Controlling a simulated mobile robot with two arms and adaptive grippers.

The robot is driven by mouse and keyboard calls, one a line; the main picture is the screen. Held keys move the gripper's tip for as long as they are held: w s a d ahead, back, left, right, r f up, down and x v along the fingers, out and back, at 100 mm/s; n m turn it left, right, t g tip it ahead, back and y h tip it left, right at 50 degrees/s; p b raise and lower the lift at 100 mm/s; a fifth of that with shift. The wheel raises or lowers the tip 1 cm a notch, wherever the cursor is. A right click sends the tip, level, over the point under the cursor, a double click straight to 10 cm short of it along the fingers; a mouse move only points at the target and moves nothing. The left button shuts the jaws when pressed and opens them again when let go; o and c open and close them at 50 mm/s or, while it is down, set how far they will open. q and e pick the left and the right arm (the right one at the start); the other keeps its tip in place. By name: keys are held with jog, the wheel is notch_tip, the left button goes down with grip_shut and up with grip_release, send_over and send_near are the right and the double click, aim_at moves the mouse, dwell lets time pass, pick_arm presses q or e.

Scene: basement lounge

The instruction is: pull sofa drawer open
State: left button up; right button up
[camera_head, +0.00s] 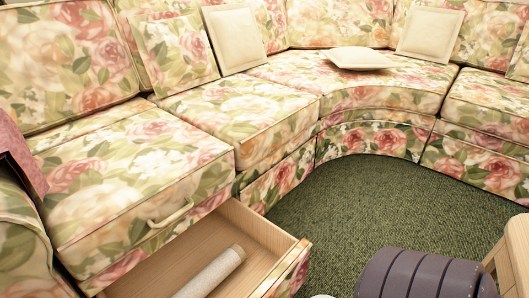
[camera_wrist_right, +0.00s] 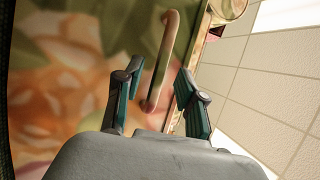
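In the head view, a sofa drawer (camera_head: 262,228) of pale wood stands pulled out from under the floral seat at the lower left. Its floral front (camera_head: 291,275) faces right and is seen edge-on, cut by the bottom edge. A cream handle (camera_head: 172,213) is on the front of the seat above it. In the right wrist view, my right gripper (camera_wrist_right: 157,88) is open. A pale bar handle (camera_wrist_right: 165,60) on floral fabric shows between its fingers; I cannot tell how deep between them it lies, or which handle it is. My left gripper is not in view.
A pale roll (camera_head: 215,274) lies in the drawer. The floral sofa (camera_head: 240,118) curves around green carpet (camera_head: 350,205), which is clear in the middle. Loose cream cushions (camera_head: 360,58) lie on it. A dark ribbed object (camera_head: 425,275) and a wooden piece (camera_head: 511,255) are at the lower right.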

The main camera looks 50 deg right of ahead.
jog(key=v, duration=0.9)
jog(key=shift+a, duration=0.15)
